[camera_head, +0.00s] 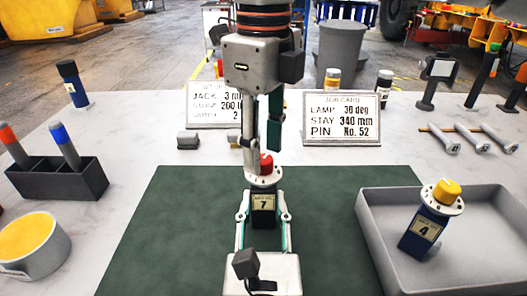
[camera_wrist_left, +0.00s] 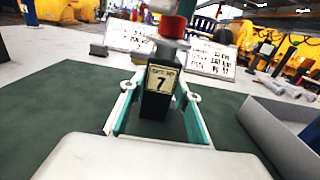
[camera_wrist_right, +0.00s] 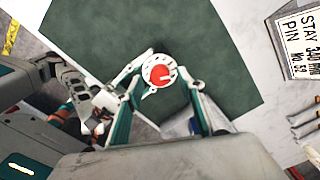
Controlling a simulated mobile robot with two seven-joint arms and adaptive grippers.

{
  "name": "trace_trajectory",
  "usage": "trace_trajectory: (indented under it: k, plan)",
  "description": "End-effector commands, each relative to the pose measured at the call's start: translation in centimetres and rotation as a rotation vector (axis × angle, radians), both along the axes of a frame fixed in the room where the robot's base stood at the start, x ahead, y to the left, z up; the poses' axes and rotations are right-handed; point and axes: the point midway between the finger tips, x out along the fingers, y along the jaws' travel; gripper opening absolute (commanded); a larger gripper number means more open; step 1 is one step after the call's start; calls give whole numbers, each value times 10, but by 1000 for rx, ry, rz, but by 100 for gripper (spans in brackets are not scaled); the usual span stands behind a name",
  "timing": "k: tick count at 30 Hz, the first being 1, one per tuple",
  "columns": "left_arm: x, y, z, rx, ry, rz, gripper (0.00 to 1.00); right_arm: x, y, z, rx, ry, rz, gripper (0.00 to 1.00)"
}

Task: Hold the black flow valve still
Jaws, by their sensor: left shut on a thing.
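The black flow valve (camera_head: 263,206) stands upright on the green mat, with a "7" label, a pale dial collar and a red knob (camera_head: 266,164). My left gripper (camera_head: 264,218) is shut on its black body, one finger on each side; the left wrist view shows the valve (camera_wrist_left: 160,88) between the fingers. My right gripper (camera_head: 262,160) points down over the valve from above. Its fingers are apart, and the right wrist view shows the red knob (camera_wrist_right: 161,75) ahead, between the fingertips. I cannot tell whether they touch it.
A grey tray (camera_head: 375,230) on the right holds a blue valve (camera_head: 424,232) with a yellow knob. Two cards (camera_head: 341,119) stand behind the mat (camera_head: 170,215). A dark holder (camera_head: 60,180) and a yellow-topped round container (camera_head: 34,246) are at left. Several metal pins (camera_head: 470,139) lie at right.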

Motion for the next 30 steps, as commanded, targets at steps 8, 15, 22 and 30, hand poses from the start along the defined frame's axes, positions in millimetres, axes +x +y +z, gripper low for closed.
trace_trajectory:
  k: [8, 15, 22, 30]
  plan:
    - [0, 0, -1, -1, 3, 0, 0, 0, 1, 58, 1, -4, -2, 39]
    - [0, 0, -1, -1, 3, 0, 0, 0, 0, 94, 1, -3, -1, 39]
    - [0, 0, -1, -1, 3, 0, 0, 0, 0, 104, 0, 0, 1, 39]
    - [0, 0, -1, -1, 3, 0, 0, 0, 0, 104, 0, 0, 1, 39]
